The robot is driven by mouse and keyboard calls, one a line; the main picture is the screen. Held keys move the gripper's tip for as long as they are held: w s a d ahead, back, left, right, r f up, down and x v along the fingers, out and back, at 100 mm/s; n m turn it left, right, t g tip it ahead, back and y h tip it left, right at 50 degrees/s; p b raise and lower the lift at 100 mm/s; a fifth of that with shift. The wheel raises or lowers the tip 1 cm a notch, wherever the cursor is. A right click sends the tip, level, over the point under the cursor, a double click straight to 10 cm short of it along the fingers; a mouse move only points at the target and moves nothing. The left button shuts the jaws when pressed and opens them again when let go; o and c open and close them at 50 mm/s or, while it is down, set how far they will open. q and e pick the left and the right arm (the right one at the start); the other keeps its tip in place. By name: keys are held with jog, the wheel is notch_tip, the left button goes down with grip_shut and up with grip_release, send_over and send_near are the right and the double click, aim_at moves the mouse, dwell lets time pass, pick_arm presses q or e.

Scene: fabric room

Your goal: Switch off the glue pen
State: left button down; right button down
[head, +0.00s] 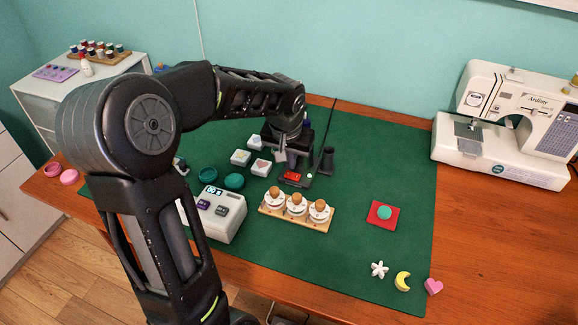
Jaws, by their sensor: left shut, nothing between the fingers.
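A small dark unit with a red switch (291,177) sits on the green mat, just below my left gripper in the picture. A small pale light or dot (309,175) shows at its right side. An upright dark cylinder (327,160) stands beside it, with a thin dark cord rising behind. I take this group to be the glue pen and its stand; the pen itself is largely hidden behind my wrist. My left gripper (281,156) is shut and empty, pointing down close above the switch. I cannot tell whether it touches. My right gripper is not in view.
A wooden holder with several knobbed stamps (297,209) stands in front of the switch. A sewing machine (480,155) stands far right.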

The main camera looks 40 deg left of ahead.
aim_at(293, 176)
pick_arm(q)
jog(key=shift+a+f, duration=0.15)
jog(key=shift+f, duration=1.1)
